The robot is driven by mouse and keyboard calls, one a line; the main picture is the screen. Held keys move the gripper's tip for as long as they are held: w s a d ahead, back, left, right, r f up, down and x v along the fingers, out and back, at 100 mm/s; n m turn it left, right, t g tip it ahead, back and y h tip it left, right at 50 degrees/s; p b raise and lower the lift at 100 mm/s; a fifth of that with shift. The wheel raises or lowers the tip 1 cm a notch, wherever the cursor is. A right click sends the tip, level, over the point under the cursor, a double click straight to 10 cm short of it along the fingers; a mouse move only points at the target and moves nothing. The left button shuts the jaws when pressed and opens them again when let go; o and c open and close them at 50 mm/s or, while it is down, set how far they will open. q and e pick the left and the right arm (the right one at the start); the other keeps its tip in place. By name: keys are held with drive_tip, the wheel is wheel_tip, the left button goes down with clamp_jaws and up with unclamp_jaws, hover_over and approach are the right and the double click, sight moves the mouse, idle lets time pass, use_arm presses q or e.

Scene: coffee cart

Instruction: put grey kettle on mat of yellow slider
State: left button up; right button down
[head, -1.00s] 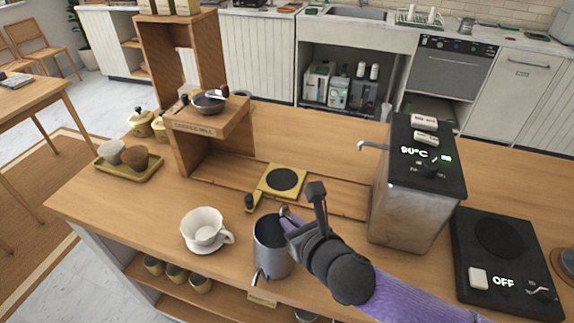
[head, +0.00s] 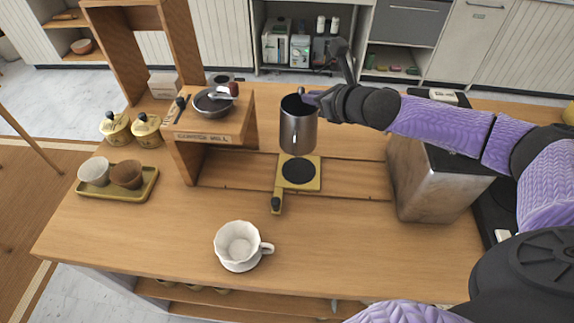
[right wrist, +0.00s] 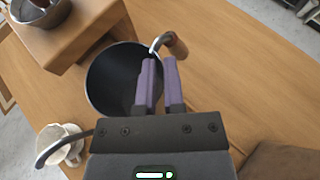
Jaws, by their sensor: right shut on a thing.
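The grey kettle (head: 298,128) is a metal pot held upright in the air above the far part of the yellow slider (head: 282,200). The slider's dark round mat (head: 298,171) shows just below the kettle in the head view. My right gripper (head: 312,97) is shut on the kettle's rim side. In the right wrist view the purple fingers (right wrist: 157,85) are closed at the edge of the kettle (right wrist: 108,85), whose dark inside is visible. How high the kettle is above the mat is hard to tell. My left gripper is not in view.
The wooden mill stand (head: 210,130) with a dark bowl is left of the kettle, and a metal boiler box (head: 430,180) is to the right. A tray (head: 130,188) with two cups lies far left.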

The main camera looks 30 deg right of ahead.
sight(314, 133)
drive_tip(key=f+b, duration=0.1)
drive_tip(key=f, duration=0.4)
drive_tip(key=f+b, duration=0.2)
drive_tip(key=f, duration=0.2)
drive_tip(key=shift+s+d+f, duration=0.2)
drive_tip(key=shift+f, duration=0.2)
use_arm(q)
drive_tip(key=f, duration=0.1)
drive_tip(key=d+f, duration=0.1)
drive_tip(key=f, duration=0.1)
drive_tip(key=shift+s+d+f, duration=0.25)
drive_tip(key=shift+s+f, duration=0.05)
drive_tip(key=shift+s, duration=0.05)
use_arm(e)
drive_tip(key=c, duration=1.2)
unclamp_jaws()
drive_tip(key=shift+f, duration=0.15)
drive_tip(key=o, duration=0.5)
drive_tip(key=shift+c, duration=0.2)
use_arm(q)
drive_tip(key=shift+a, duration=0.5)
